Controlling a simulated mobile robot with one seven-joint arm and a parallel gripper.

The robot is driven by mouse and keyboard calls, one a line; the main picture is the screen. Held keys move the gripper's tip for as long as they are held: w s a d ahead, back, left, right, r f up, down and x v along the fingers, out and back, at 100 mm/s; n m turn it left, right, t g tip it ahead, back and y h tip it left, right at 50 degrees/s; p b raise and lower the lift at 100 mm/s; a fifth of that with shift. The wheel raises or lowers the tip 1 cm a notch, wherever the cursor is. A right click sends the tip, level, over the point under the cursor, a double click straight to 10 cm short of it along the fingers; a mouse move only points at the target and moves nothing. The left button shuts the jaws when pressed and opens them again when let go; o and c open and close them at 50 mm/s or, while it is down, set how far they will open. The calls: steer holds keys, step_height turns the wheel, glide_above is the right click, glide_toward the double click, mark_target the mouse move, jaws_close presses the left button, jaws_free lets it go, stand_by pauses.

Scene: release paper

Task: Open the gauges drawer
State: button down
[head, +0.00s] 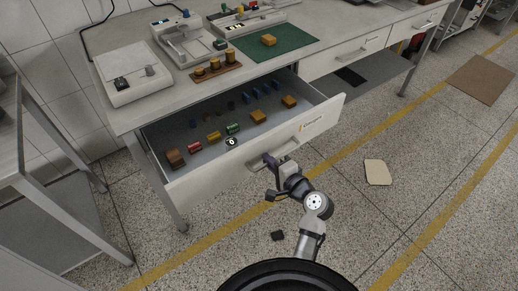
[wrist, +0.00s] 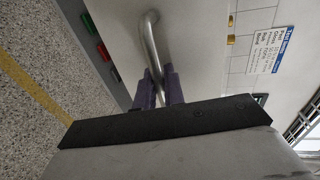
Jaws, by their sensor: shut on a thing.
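The drawer (head: 210,189) under the left part of the workbench stands pulled well out, its inside showing. Its front has a small label (head: 312,124), too small to read surely. My gripper (head: 273,163) is at the middle of the drawer front, shut on the metal bar handle. In the wrist view, the purple fingers of my gripper (wrist: 160,88) close around one end of the curved handle (wrist: 151,45). Inside the drawer lie wooden blocks (head: 289,101), a red cylinder (head: 194,147), a green cylinder (head: 232,129) and several small blue pieces.
The workbench (head: 130,115) carries a scale-like device (head: 125,75), a wooden holder (head: 215,70) and a green mat (head: 270,42). A second drawer (head: 345,55) to the right is shut.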

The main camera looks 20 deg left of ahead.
steer(key=shift+f+v, duration=0.15)
steer(key=shift+v, duration=0.55)
steer(key=shift+f+v, duration=0.15)
steer(key=shift+v, duration=0.55)
steer(key=c, duration=1.6)
jaws_free()
steer(key=shift+s+d, duration=0.1)
steer(key=shift+d, duration=0.05)
